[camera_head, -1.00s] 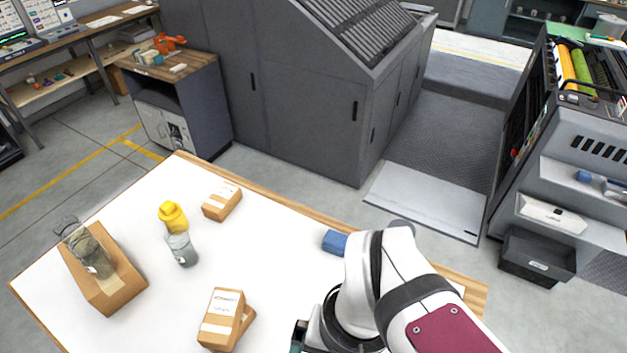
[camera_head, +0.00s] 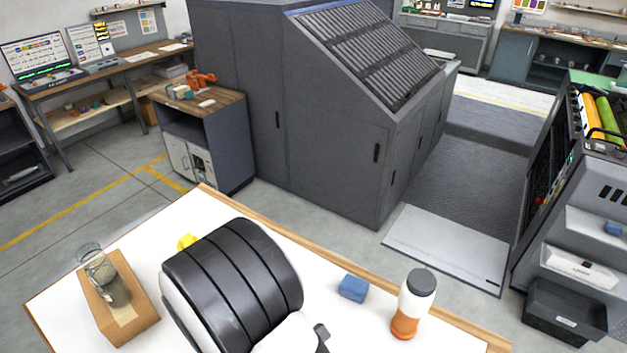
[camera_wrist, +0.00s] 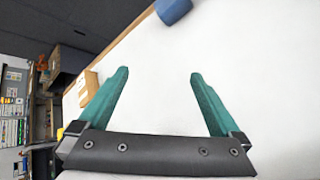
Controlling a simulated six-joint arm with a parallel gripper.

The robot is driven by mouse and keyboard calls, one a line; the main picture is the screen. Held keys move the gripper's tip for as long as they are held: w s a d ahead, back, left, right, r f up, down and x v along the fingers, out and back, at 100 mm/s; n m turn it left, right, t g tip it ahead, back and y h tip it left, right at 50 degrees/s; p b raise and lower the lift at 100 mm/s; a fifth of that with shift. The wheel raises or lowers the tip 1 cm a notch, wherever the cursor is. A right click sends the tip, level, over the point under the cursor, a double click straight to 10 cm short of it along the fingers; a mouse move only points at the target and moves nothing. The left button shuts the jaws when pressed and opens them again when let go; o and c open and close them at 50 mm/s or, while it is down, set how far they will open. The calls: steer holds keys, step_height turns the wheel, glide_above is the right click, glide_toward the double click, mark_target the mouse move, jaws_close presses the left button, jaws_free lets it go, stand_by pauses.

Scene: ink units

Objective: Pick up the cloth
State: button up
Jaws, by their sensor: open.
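The cloth (camera_head: 353,288) is a small folded blue block. It lies on the white table near its far wooden edge, right of my arm. In the wrist view the blue cloth (camera_wrist: 173,11) shows at the top edge, partly cut off, beyond my fingertips. My gripper (camera_wrist: 159,74) has its two teal fingers spread apart with nothing between them. The fingers are not touching the cloth. In the head view my dark-banded arm hides most of the gripper.
A bottle (camera_head: 412,305) with orange contents and a grey cap stands right of the cloth. A glass jar (camera_head: 109,282) stands on a cardboard box (camera_head: 137,325) at left. A yellow object (camera_head: 187,241) shows behind my arm. A carton (camera_wrist: 88,87) lies left of my fingers.

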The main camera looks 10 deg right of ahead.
mark_target(351, 293)
steer(key=d+n+h, duration=0.1)
steer(key=n, duration=0.2)
steer(key=s+d+f+n+t+h, duration=0.1)
steer(key=n, duration=0.1)
steer(key=s+d+n+h, duration=0.1)
steer(key=d+n, duration=0.1)
steer(key=n, duration=0.1)
steer(key=shift+s+d+f+n, duration=0.1)
steer(key=shift+s+f+n, duration=0.1)
steer(key=shift+s+n, duration=0.1)
steer(key=x, duration=0.5)
steer(key=r+x, duration=0.1)
steer(key=x, duration=0.9)
steer(key=shift+w+d+r, duration=0.1)
steer(key=shift+w+d, duration=0.2)
steer(key=shift+w, duration=0.05)
steer(key=c, duration=1.2)
